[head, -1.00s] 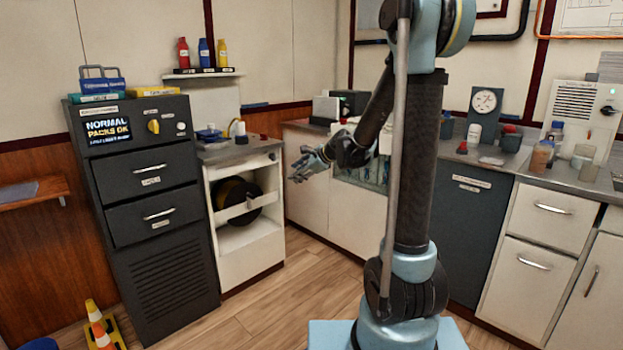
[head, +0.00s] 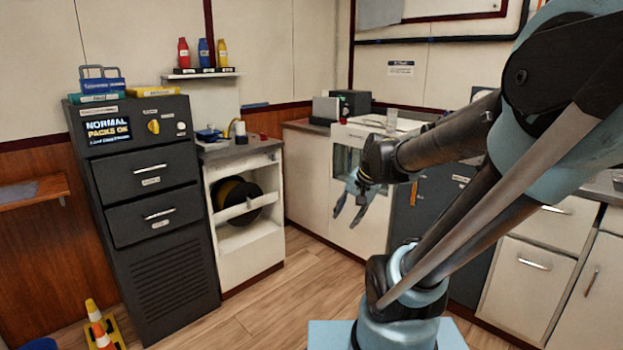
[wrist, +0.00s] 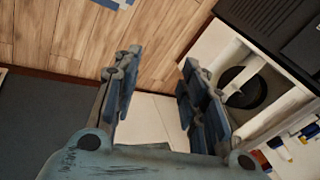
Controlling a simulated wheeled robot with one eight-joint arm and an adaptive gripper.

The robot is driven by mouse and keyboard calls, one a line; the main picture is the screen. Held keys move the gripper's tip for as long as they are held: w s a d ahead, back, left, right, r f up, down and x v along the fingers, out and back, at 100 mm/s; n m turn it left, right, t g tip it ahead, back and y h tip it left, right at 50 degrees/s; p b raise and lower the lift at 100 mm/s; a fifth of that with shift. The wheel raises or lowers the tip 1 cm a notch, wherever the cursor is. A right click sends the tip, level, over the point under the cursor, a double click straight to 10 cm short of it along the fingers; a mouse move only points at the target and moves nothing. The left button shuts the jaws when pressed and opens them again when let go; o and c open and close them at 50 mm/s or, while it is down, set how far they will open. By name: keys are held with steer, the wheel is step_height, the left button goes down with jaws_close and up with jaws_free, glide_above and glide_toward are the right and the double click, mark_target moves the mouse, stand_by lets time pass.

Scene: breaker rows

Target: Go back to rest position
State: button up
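My gripper (head: 350,208) hangs in front of the white counter cabinet in the head view, with its fingers pointing down. In the wrist view my gripper (wrist: 158,92) shows two blue-grey fingers well apart with nothing between them. It is open and empty, and touches nothing that I can see. The dark cabinet (head: 160,230) with two drawers and a lit panel (head: 108,129) reading "NORMAL PACKS OK" stands at the left.
A white open unit with a black reel (head: 238,198) stands beside the dark cabinet. A traffic cone (head: 98,326) is at lower left. The wooden floor (head: 285,310) in the middle is clear. Counters with white drawers (head: 527,262) run along the right, partly behind my arm.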

steer(key=s+d+f+n+h, duration=0.1)
steer(key=s+d+f+n, duration=0.1)
steer(key=s, duration=0.4)
steer(key=s+d+f+n+g+h, duration=0.1)
steer(key=s+d+f+n+h, duration=0.1)
steer(key=s+d, duration=0.4)
step_height(320, 180, down, 2)
steer(key=shift+s+n+g, duration=0.3)
steer(key=shift+s+n, duration=0.25)
steer(key=shift+n, duration=0.25)
steer(key=shift+w+f, duration=0.2)
steer(key=shift+w, duration=0.3)
steer(key=shift+c, duration=0.7)
steer(key=shift+d, duration=0.1)
